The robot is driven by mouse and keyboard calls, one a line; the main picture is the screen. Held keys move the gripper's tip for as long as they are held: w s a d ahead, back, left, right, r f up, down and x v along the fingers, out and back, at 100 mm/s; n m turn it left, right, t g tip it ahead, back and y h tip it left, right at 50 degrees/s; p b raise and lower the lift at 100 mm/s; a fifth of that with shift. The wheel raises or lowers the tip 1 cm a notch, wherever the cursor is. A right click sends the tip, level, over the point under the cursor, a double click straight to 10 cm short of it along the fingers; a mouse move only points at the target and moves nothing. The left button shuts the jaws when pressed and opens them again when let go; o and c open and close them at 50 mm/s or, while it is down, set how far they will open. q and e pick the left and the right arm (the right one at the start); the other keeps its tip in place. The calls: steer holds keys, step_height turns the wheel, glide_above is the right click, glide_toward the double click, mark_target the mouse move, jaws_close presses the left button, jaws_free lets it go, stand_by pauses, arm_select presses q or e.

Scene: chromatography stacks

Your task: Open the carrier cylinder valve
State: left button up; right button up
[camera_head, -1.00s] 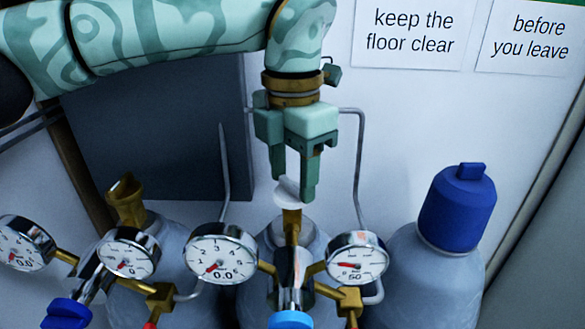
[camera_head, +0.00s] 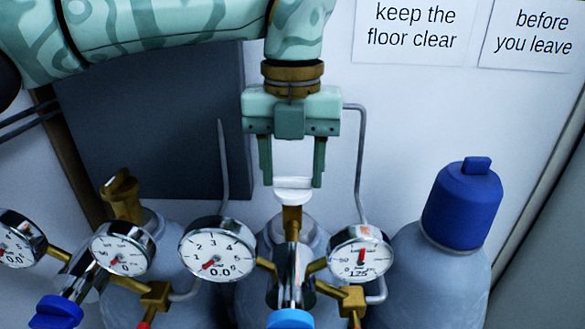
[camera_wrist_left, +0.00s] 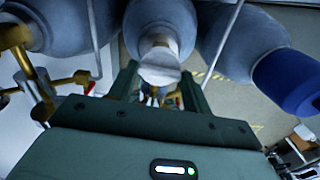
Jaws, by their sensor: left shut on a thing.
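The carrier cylinder valve has a white handwheel (camera_head: 292,194) on a brass stem (camera_head: 291,222), above the middle grey cylinder (camera_head: 312,238). My left gripper (camera_head: 292,182) comes down from above, its two green fingers on either side of the handwheel, shut on it. In the left wrist view the pale handwheel (camera_wrist_left: 160,68) sits between the fingers. The right pressure gauge (camera_head: 360,252) beside this valve has its red needle pointing up. The larger gauge (camera_head: 218,250) to its left has its needle at the low end, by 0. My right gripper is not seen.
A cylinder with a blue cap (camera_head: 462,205) stands at the right. Another cylinder with a brass valve (camera_head: 122,197) and gauges (camera_head: 123,248) stands at the left. Thin grey pipes (camera_head: 361,165) run close beside my gripper. A light blue knob (camera_head: 291,319) is in front.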

mark_target(293, 178)
arm_select(q)
steer(key=shift+n, duration=0.5)
steer(key=o, duration=1)
step_height(293, 178, up, 16)
steer(key=p, duration=0.4)
steer(key=shift+r, duration=0.2)
steer(key=shift+f, duration=0.1)
